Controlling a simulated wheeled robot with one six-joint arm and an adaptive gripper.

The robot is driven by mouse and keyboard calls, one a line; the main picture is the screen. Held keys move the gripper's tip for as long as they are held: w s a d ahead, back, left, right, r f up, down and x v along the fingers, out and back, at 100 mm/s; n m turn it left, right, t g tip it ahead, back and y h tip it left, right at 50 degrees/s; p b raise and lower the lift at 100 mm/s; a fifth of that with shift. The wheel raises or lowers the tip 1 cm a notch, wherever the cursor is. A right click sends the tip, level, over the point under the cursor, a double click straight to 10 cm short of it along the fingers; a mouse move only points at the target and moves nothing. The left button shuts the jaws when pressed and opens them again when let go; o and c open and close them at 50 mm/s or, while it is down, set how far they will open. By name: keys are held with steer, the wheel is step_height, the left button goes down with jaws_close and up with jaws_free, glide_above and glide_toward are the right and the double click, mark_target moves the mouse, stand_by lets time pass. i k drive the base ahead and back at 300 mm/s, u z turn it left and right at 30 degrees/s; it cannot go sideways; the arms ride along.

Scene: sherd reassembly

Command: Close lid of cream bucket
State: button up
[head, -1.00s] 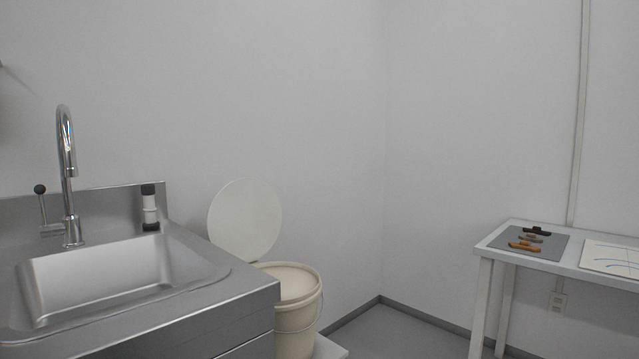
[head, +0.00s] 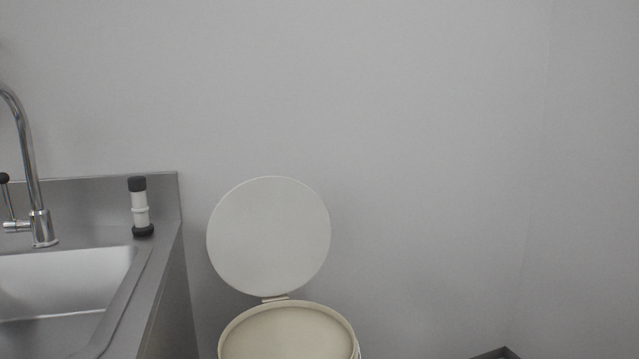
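The cream bucket (head: 355,348) stands to the right of the sink unit, at the bottom middle of the head view. Only its top shows; its lower body is cut off by the frame edge. Its round lid (head: 268,236) stands open, nearly upright at the back of the rim and joined there by a small hinge (head: 275,298). A pale, flat surface (head: 288,335) shows inside the rim. My gripper is not in view.
A steel sink counter (head: 165,275) with a basin (head: 60,285) and tap (head: 35,190) is at the left. A white and black cylinder (head: 140,207) stands on its back corner. A plain wall is behind the bucket. Space right of the bucket looks clear.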

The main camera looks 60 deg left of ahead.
mark_target(269, 236)
steer(key=u, duration=0.4)
steer(key=i, duration=0.95)
steer(key=u, duration=1.45)
steer(key=i, duration=0.6)
steer(key=u, duration=0.6)
